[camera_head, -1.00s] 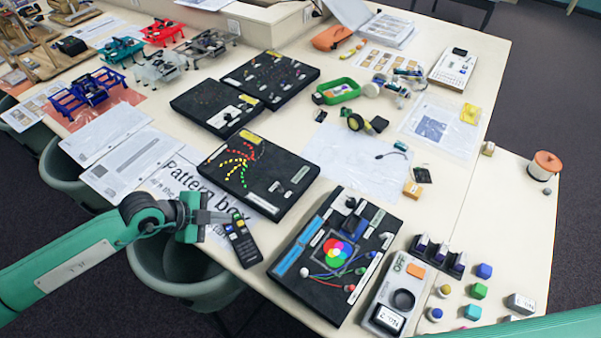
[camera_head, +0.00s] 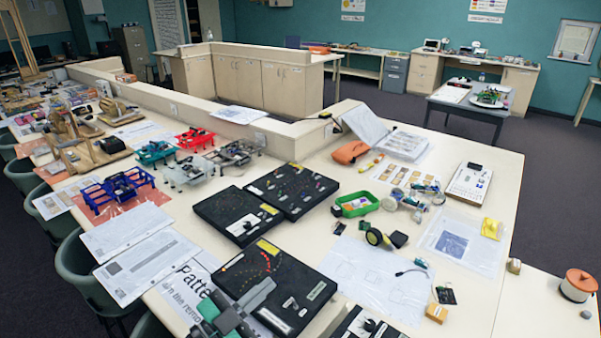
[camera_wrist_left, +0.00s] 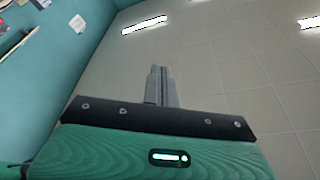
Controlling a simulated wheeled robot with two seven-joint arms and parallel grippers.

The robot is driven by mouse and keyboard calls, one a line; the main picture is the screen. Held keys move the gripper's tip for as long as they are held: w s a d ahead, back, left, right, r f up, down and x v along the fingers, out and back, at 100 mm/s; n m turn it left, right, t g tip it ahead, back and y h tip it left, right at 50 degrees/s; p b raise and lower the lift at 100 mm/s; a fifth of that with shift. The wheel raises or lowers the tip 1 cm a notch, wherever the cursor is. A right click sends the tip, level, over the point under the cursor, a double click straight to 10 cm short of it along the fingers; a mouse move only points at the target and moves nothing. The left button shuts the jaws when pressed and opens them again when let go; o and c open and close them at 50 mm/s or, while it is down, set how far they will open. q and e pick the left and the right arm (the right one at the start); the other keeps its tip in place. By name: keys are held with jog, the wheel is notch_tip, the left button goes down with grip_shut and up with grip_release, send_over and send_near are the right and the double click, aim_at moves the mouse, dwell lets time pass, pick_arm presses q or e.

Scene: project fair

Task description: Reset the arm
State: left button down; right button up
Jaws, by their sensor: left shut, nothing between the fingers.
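My left gripper (camera_head: 266,284) is at the lower left of the head view, with its grey fingers shut and empty. It covers part of the black pattern box (camera_head: 318,292) behind it. In the left wrist view the closed fingers (camera_wrist_left: 161,72) point up toward the tiled ceiling (camera_wrist_left: 220,60). Nothing is between them. My right gripper is not in view.
A long cream table (camera_head: 475,290) carries black boards (camera_head: 238,216), a green tray (camera_head: 356,204), printed sheets (camera_head: 370,275) and small electronics. A low partition (camera_head: 210,108) runs along its back. An orange-lidded pot (camera_head: 579,285) stands at the right.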

pick_arm(q)
jog(key=w+a+f+n+t+y, duration=0.2)
jog(key=a+n+t+y, duration=0.3)
jog(key=a+n+y, duration=0.55)
jog(key=s+a+f+n+g+y, duration=0.5)
jog(key=s+a+f+g+y, duration=0.15)
jog(key=f, duration=0.35)
jog(key=s+d+f+m+g+h, duration=0.1)
jog(key=s+f+g, duration=0.4)
jog(key=s, duration=0.3)
jog(key=s+f+m+g+h, duration=0.1)
jog(key=s+f+g, duration=0.35)
jog(key=s, duration=0.45)
notch_tip(320, 180, down, 33)
jog(key=g+b, duration=0.1)
jog(key=s+a+f+g+b, duration=0.1)
jog(key=s+a+f, duration=0.2)
jog(key=s+f, duration=1.6)
jog(key=shift+s+f+b, duration=0.2)
jog(key=shift+f+b, duration=0.15)
jog(key=shift+f, duration=0.6)
